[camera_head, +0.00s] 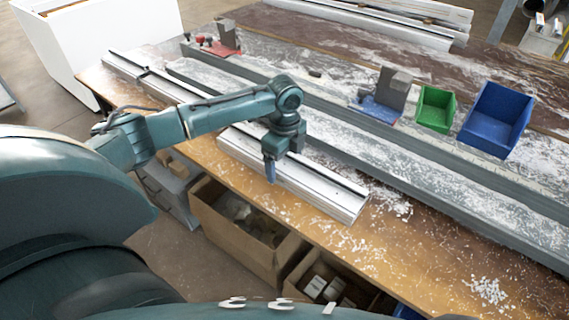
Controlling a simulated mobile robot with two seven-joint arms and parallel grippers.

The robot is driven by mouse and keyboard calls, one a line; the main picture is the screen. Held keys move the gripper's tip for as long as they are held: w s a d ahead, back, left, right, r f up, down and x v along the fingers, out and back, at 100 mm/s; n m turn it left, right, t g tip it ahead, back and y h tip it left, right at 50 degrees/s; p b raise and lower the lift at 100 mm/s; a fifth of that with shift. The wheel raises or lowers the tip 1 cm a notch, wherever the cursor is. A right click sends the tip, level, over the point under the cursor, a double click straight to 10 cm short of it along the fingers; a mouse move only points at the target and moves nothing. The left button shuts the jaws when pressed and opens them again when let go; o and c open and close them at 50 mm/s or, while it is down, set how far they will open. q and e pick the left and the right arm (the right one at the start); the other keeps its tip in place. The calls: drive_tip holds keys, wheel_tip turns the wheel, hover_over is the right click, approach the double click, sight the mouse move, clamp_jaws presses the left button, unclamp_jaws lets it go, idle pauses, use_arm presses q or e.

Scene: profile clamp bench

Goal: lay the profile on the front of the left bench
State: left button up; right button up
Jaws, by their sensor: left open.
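A silver, grooved profile (325,195) lies along the front part of the wooden bench (385,255), roughly parallel to its front edge. My left gripper (270,171) points down in front of the profile's left half, and its fingers overlap the profile in the picture. I cannot tell whether they touch it or hover just above. The gripper is open, though its fingers look like one narrow shape from this side. My left forearm hides part of the bench to the left of the profile. My right gripper is out of view.
A long grey rail (430,185) runs behind the profile. Another light strip (125,66) lies at the bench's far left. A green bin (435,108), a blue bin (497,118) and a grey clamp block (393,88) stand behind. Cardboard boxes (262,262) sit below. White chips litter the bench.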

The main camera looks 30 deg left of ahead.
sight(285, 164)
use_arm(q)
wheel_tip(285, 164, up, 11)
idle(0.3)
idle(0.5)
